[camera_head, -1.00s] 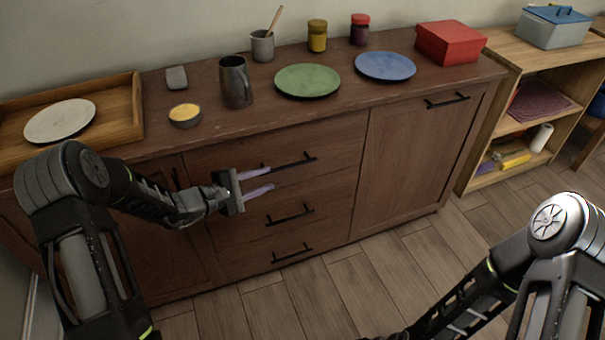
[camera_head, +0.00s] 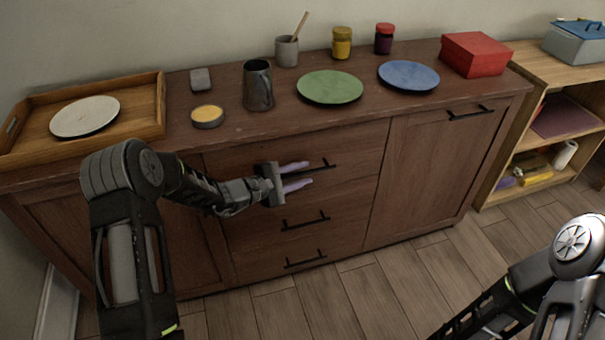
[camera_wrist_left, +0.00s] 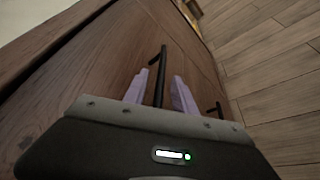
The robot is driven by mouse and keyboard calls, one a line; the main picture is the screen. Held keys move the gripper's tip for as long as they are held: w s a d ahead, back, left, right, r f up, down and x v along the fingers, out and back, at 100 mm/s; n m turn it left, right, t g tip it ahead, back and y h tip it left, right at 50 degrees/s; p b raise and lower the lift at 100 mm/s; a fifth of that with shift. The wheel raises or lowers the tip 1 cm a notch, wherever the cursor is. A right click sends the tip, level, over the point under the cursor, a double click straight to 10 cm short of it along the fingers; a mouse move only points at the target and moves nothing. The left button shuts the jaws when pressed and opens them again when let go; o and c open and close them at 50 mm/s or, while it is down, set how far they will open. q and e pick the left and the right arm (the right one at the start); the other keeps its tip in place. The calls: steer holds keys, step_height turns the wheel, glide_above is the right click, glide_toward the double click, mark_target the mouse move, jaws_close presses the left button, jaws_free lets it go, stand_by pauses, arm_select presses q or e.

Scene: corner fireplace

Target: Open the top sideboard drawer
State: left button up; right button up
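The dark wood sideboard (camera_head: 420,190) has a column of three drawers with black bar handles. The top drawer (camera_head: 355,150) looks shut, flush with the front. My left gripper (camera_head: 309,173) is in front of it, its two pale purple fingers apart, near the top drawer's handle (camera_head: 325,165). In the left wrist view the handle (camera_wrist_left: 162,70) runs between the spread fingers (camera_wrist_left: 158,92); I see no finger pressed on it. My right arm comes in at the lower right; its gripper is out of view.
On the sideboard top stand a wooden tray (camera_head: 160,112) with a plate, a dark mug (camera_head: 258,86), a green plate (camera_head: 330,87), a blue plate (camera_head: 408,76) and a red box (camera_head: 474,54). An open shelf (camera_head: 495,185) stands at right. The floor (camera_head: 400,280) in front is clear.

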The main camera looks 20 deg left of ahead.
arm_select(q)
steer(key=shift+w+d, duration=0.2)
steer(key=shift+w, duration=0.05)
jaws_close()
steer(key=shift+f, duration=0.1)
stand_by(1.2)
